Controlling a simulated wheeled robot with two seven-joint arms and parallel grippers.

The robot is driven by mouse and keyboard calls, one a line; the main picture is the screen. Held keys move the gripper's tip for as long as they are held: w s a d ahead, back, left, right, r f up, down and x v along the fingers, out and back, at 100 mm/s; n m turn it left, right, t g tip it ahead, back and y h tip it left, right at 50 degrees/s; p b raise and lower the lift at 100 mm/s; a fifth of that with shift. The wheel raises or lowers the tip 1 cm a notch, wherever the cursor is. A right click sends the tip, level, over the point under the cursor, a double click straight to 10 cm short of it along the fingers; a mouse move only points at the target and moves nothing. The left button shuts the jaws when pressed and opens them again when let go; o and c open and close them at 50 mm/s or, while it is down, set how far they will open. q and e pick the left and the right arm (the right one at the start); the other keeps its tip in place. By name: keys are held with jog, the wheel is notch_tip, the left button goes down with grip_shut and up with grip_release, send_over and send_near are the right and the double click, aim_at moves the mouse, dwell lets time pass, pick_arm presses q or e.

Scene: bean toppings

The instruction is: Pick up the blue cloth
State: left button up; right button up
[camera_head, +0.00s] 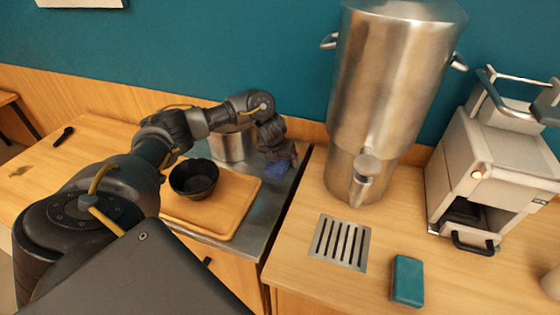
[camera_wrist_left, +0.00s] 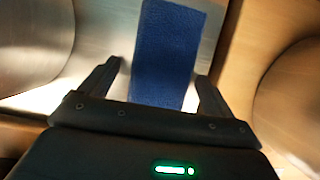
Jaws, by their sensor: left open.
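The blue cloth (camera_head: 279,173) lies on the metal counter section, to the right of a metal pot. In the left wrist view the cloth (camera_wrist_left: 167,55) is a dark blue strip running between my two fingers. My left gripper (camera_head: 276,158) is over the cloth in the head view and partly hides it. In the left wrist view my left gripper (camera_wrist_left: 158,80) is open, with one finger on each side of the cloth and visible gaps beside it. I cannot tell the height of the fingers above the counter. My right gripper is not in view.
The metal pot (camera_head: 233,145) stands left of my gripper. A black bowl (camera_head: 194,180) sits on a wooden board (camera_head: 246,196). A large steel urn (camera_head: 390,90), a drain grate (camera_head: 341,243), a teal sponge-like block (camera_head: 408,281) and a white machine (camera_head: 492,160) are to the right.

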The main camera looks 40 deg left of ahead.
pick_arm(q)
jog(key=shift+c, duration=0.4)
jog(key=shift+c, duration=1.4)
jog(key=c, duration=0.7)
jog(key=shift+r, duration=0.15)
jog(key=shift+r, duration=0.25)
notch_tip(320, 180, up, 3)
jog(key=shift+s+a+r+b, duration=0.15)
jog(key=shift+b, duration=0.15)
jog(key=s+r+p, duration=0.1)
jog(key=s+r, duration=0.2)
jog(key=s, duration=0.1)
jog(key=s+r+p, duration=0.2)
jog(key=s+r, duration=0.1)
jog(key=s, duration=0.2)
jog(key=s+a+r+p, duration=0.1)
jog(key=s+r, duration=0.2)
jog(key=s, duration=0.1)
jog(key=shift+s, duration=0.35)
